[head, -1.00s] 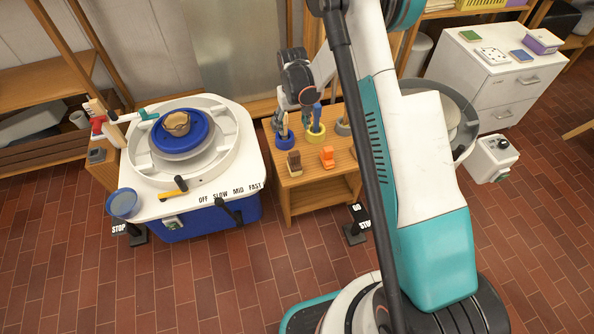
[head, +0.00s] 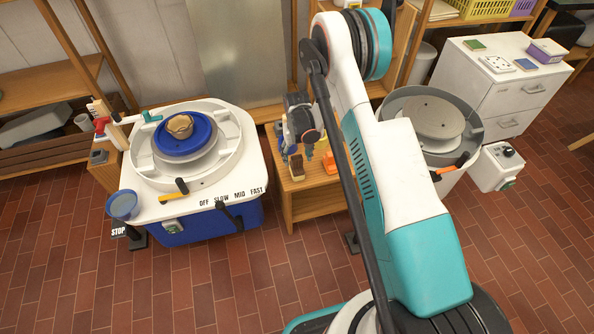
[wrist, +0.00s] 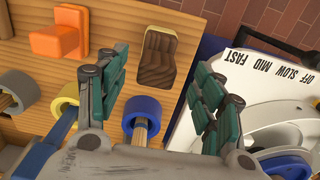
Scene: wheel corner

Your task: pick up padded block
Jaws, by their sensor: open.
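The padded block (head: 296,168) appears to be the small dark brown block with a pale layer along one edge. It stands on the small wooden table, near its front left. In the wrist view the block (wrist: 156,55) shows near the top middle, its ribbed brown side facing the camera. My gripper (wrist: 160,78) is open and empty, with one green-padded finger left of the block and one right of it. The block lies between the finger lines in the picture; I cannot tell the height gap. In the head view my gripper (head: 303,140) hangs just above and behind the block.
An orange block (wrist: 58,40) sits left of the brown block in the wrist view. Blue (wrist: 148,115) and yellow (wrist: 66,108) ring holders with tools stand close to the fingers. A pottery wheel (head: 195,190) is left of the table (head: 310,205); another wheel (head: 435,118) is right.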

